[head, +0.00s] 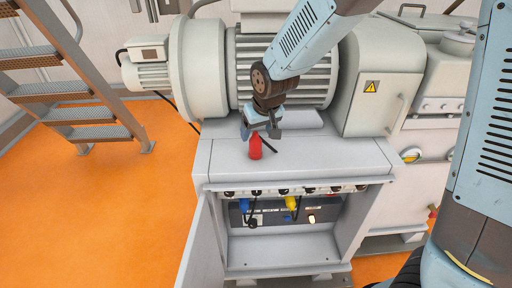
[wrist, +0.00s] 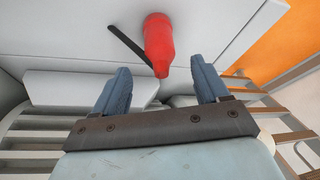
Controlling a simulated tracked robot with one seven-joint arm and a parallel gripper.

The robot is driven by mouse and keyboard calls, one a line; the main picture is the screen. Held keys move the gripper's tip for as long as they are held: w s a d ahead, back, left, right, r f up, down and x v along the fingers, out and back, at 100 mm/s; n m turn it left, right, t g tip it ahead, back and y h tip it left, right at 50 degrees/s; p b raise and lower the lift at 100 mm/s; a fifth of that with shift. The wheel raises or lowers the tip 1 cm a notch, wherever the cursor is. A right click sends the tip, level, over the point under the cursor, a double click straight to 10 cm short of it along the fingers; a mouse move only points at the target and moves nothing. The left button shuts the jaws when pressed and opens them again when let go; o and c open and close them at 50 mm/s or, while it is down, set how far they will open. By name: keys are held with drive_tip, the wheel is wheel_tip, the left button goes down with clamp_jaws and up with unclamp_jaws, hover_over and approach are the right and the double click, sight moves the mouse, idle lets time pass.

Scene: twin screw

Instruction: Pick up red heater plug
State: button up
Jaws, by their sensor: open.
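The red heater plug (head: 255,148) stands on the grey top of the machine cabinet (head: 222,160). My gripper (head: 262,132) is just above and behind the plug. In the wrist view my gripper (wrist: 160,75) has its two blue fingers apart with nothing between them.
Below the cabinet top is an open compartment with a row of sockets, a blue plug (head: 244,204) and a yellow plug (head: 291,203). Its door (head: 200,245) hangs open at left. A large motor (head: 285,65) stands behind. Metal stairs (head: 85,90) are at far left.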

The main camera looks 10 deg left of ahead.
sight(255, 145)
drive_tip(key=shift+x, duration=2.4)
drive_tip(key=shift+w+a, duration=0.1)
drive_tip(key=shift+r, duration=0.1)
drive_tip(key=shift+c, duration=0.3)
drive_tip(key=c, duration=0.9)
drive_tip(key=shift+c, duration=0.2)
